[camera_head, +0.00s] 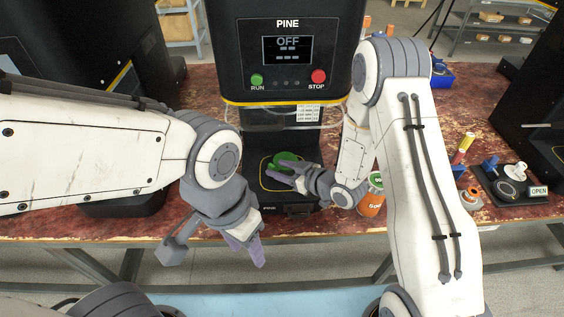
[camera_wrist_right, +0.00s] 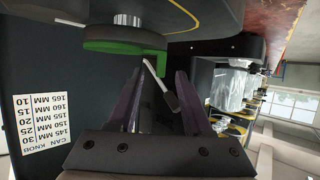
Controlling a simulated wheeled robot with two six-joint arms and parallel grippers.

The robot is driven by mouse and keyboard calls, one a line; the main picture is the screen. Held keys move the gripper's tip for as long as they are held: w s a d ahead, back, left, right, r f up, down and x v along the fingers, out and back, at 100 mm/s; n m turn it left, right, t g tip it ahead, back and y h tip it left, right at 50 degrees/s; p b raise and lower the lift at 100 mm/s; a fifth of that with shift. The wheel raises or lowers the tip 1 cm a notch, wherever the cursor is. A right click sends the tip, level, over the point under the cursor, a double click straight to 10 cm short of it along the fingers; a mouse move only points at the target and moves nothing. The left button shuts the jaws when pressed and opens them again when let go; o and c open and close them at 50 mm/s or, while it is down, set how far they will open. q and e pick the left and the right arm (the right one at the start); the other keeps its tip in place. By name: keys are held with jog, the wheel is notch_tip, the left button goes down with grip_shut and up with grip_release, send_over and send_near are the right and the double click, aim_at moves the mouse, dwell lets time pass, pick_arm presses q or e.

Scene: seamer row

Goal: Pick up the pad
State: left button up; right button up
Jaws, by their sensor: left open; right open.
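A green part (camera_head: 288,157), which appears to be the pad, sits in the opening of the PINE machine (camera_head: 288,88), above its yellow-ringed base. In the right wrist view the green part (camera_wrist_right: 125,46) lies against a dark grey disc and has a block-like tab. My right gripper (camera_head: 277,174) is open at the machine's opening, close to the green part. In its wrist view its purple fingers (camera_wrist_right: 160,78) are apart, with the tab just beyond their tips; contact cannot be told. My left gripper (camera_head: 248,250) is open and empty in front of the table edge.
An orange can (camera_head: 371,200) with a green top stands right of the machine, near my right forearm. Farther right are a dark tray of small parts (camera_head: 507,186) and an OPEN sign (camera_head: 538,190). A can-knob chart (camera_wrist_right: 42,122) shows in the wrist view.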

aim_at(275, 168)
jog(key=shift+x, duration=1.55)
grip_shut()
jog(key=shift+r, duration=0.1)
